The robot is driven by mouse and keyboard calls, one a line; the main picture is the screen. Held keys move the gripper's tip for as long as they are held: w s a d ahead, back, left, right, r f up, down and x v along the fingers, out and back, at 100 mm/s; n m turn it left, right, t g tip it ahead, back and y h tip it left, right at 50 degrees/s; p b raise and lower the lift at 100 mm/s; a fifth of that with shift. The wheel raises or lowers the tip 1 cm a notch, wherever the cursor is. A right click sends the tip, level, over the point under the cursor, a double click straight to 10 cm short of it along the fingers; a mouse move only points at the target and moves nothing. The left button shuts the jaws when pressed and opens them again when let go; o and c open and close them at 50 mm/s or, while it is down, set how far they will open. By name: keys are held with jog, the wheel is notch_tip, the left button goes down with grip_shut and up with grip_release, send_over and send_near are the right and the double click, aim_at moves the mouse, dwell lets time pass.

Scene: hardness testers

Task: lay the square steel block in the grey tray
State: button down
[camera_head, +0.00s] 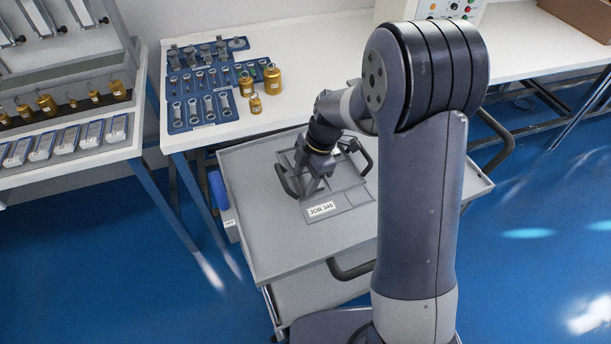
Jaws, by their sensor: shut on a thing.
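The grey tray (352,197) lies on the top of a grey cart and carries a "JOB 346" label on its front edge. It has raised dividers towards the back and flat sections in front. My gripper (305,187) points down over the left-middle part of the tray, low and close to its surface. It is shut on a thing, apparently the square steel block. The block is hidden by the fingers and wrist, so I cannot tell whether it touches the tray.
The cart top (265,235) is bare around the tray. Black handles (350,268) stick out from the cart. Behind, a white bench (310,100) holds brass weights (272,80) and blue tool trays (190,112). A rack (70,95) stands at left.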

jog(key=shift+f, duration=0.15)
jog(key=c, duration=0.6)
grip_release()
jog(key=v, duration=1.2)
